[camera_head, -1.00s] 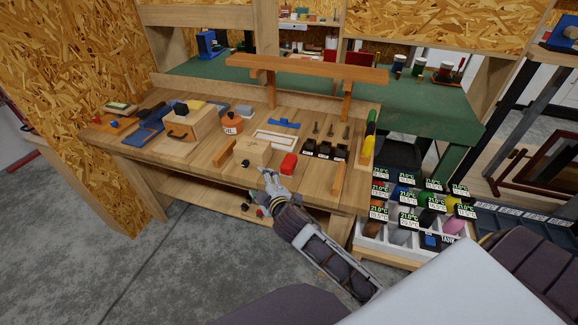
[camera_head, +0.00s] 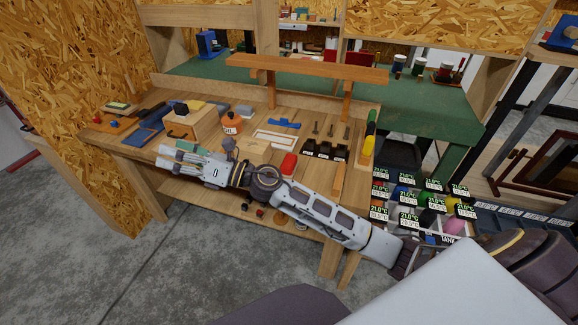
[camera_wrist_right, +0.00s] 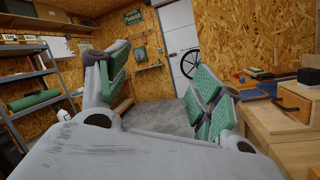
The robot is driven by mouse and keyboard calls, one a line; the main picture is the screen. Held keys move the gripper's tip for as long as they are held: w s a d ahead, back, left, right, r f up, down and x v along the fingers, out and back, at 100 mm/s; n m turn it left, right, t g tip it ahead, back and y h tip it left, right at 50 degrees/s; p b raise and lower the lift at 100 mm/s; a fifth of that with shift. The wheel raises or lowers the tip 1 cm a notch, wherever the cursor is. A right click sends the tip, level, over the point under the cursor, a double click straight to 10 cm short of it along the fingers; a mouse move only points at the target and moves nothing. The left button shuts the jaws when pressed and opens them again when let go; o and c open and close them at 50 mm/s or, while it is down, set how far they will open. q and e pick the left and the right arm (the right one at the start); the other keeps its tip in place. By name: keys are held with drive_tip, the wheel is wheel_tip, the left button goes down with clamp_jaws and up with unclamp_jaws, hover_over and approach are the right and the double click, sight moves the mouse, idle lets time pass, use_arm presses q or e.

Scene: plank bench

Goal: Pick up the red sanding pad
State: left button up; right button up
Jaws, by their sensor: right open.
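A smaller red item (camera_head: 98,124) lies at the bench's left end and shows small in the right wrist view (camera_wrist_right: 241,88). I cannot tell for certain which is the sanding pad. My right gripper (camera_head: 168,157) is open and empty at the bench's front edge, pointing left, well left of the red block. Its two green-padded fingers (camera_wrist_right: 158,92) stand wide apart in the right wrist view. My left gripper is out of view.
A wooden box with a dark handle (camera_head: 187,122) and an orange oil can (camera_head: 231,123) stand behind my right gripper. A raised wooden shelf (camera_head: 305,71) spans the bench's back. Open floor lies in front.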

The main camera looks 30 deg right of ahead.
drive_tip(key=s+a+f+n+g+h, duration=0.1)
drive_tip(key=s+a+f+n+g, duration=0.2)
drive_tip(key=n, duration=0.4)
drive_tip(key=a+f+n+g+h, duration=0.1)
drive_tip(key=f+n+g, duration=0.2)
drive_tip(key=n+g, duration=0.3)
drive_tip(key=w+d+f+n+g+h, duration=0.1)
drive_tip(key=d+f+n+h, duration=0.5)
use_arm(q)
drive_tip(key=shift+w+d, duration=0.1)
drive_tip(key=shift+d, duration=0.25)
use_arm(e)
drive_tip(key=w+d+n+h, duration=0.1)
drive_tip(key=d+h, duration=0.3)
drive_tip(key=d, duration=0.5)
drive_tip(key=w+d+r+n+h, duration=0.1)
drive_tip(key=w+d+h, duration=0.2)
drive_tip(key=d, duration=0.6)
drive_tip(key=w+d+r+n+t+h, duration=0.1)
drive_tip(key=w+d+h, duration=0.1)
drive_tip(key=d+h, duration=0.3)
drive_tip(key=d, duration=0.4)
drive_tip(key=shift+w+d+h, duration=0.3)
drive_tip(key=shift+w+h, duration=0.1)
